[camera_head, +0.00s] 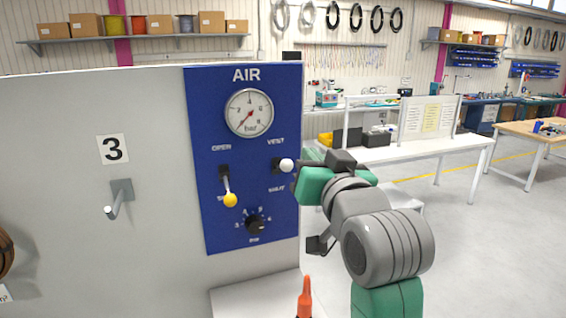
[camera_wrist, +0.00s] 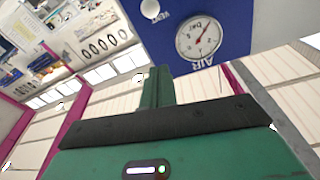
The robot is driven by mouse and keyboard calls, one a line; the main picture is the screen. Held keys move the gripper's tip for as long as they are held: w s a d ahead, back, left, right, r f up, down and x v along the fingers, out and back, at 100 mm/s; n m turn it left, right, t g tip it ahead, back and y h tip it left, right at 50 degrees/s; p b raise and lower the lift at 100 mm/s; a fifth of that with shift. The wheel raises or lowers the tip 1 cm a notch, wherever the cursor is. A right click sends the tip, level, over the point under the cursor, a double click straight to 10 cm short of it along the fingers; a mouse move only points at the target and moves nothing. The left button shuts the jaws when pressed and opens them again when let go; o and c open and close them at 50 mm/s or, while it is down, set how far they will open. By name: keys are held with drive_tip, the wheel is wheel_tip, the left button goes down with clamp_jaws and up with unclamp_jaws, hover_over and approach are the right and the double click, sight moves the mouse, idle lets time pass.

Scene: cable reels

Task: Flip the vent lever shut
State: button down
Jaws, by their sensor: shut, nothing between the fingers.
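The vent lever has a white ball knob (camera_head: 286,165) and sits in a dark slot under the VENT label on the blue AIR panel (camera_head: 210,110). Its knob stands out from the panel at about slot height. My gripper (camera_head: 300,164) is shut and empty, just right of the knob; the head view does not show clearly whether they touch. In the wrist view, the white knob (camera_wrist: 150,9) is at the top edge, beyond my closed fingers (camera_wrist: 157,85), with a visible gap in the picture. The lever's arm is mostly hidden behind its knob.
A second lever with a yellow knob (camera_head: 230,200) points down at the left. A pressure gauge (camera_head: 249,113) is above and a black dial (camera_head: 255,224) below. An orange-red tip (camera_head: 304,298) stands at the bottom.

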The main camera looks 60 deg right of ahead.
drive_tip(key=r+p, duration=0.1)
drive_tip(key=p, duration=0.1)
hover_over(282, 166)
drive_tip(key=s+d, duration=0.2)
drive_tip(key=f, duration=0.1)
drive_tip(key=a+f, duration=0.1)
drive_tip(key=f, duration=0.2)
drive_tip(key=shift+a+p, duration=0.35)
drive_tip(key=shift+s, duration=0.1)
